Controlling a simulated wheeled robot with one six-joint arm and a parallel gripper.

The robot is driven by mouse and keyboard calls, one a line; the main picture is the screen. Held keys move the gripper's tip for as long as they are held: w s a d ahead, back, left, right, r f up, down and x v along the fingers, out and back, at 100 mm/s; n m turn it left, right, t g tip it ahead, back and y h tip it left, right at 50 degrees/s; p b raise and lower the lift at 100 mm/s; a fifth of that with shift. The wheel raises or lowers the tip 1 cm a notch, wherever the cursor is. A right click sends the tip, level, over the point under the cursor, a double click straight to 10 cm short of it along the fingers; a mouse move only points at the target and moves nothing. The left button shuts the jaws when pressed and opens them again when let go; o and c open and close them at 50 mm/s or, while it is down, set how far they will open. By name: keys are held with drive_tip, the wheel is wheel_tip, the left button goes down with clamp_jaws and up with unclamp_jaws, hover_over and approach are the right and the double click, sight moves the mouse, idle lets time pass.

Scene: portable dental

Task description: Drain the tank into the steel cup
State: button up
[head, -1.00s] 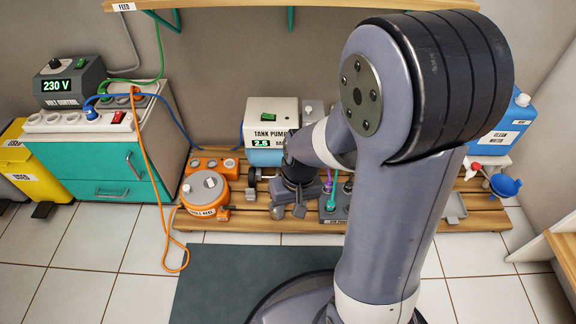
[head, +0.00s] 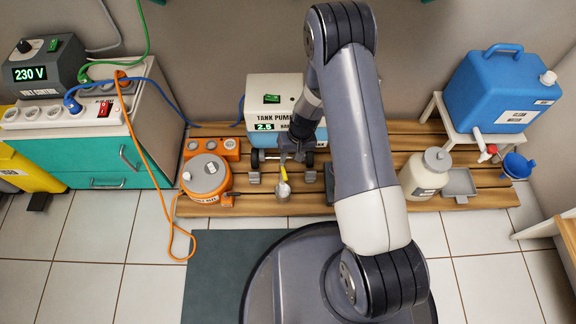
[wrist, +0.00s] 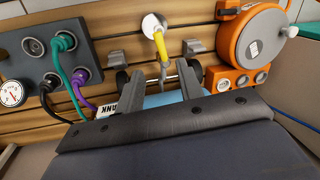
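The tank pump (head: 262,87), a white and blue unit with a green switch and a display reading 2.5, stands at the back of the wooden platform. Its blue body shows partly in the wrist view (wrist: 160,99). A yellow-handled drain part (head: 284,173) sits low in front of it, also seen in the wrist view (wrist: 160,46). The small steel cup (head: 282,190) is just in front of and below the yellow part; it also shows in the wrist view (wrist: 153,23). My gripper (wrist: 162,76) is open near the yellow part, its fingers apart. My arm hides the tank's right side.
An orange cord reel (head: 206,177) stands left, its cable on the floor. At right are a cream bottle (head: 424,178), a grey tray (head: 458,184), a blue water container (head: 495,90) and a blue funnel (head: 516,165). Coloured hoses join a dark panel (wrist: 45,60).

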sight(285, 174)
drive_tip(key=f+b, duration=0.1)
drive_tip(key=f, duration=0.2)
drive_tip(key=a+f+b, duration=0.1)
drive_tip(key=f, duration=0.2)
drive_tip(key=a+f+b, duration=0.1)
drive_tip(key=f, duration=0.3)
drive_tip(key=shift+s, duration=0.2)
drive_tip(key=shift+r, duration=0.1)
drive_tip(key=shift+c, duration=0.6)
clamp_jaws()
